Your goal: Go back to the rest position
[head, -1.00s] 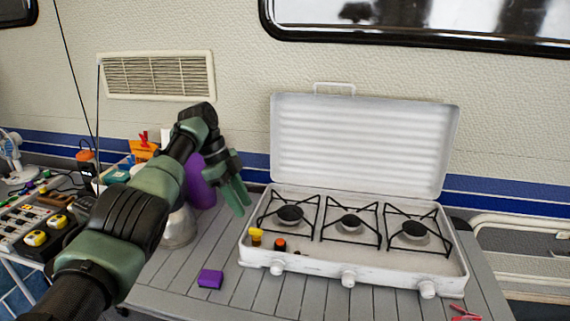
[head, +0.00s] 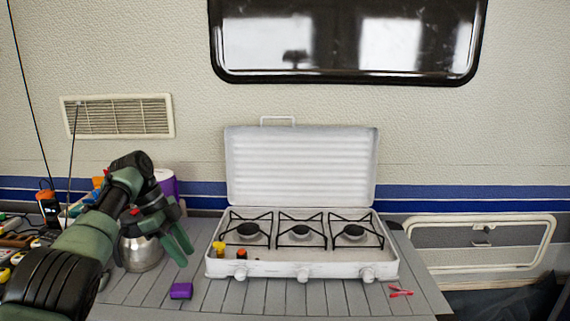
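My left gripper (head: 179,244) reaches in from the left in the head view, with green fingers pointing down. It is over the left part of the grey slatted table, left of the stove and in front of a metal kettle (head: 142,252). The gap between its fingers looks empty. My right gripper is not in view. The white camping stove (head: 300,268) stands on the table with its lid (head: 300,168) up. A yellow item (head: 220,246) and an orange-black item (head: 241,253) sit at its left front.
A purple block (head: 181,291) lies on the table (head: 245,297) in front of the stove's left side. A red clip-like item (head: 400,292) lies at the right front. A purple-and-white container (head: 168,184) stands behind my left arm. The table's front middle is clear.

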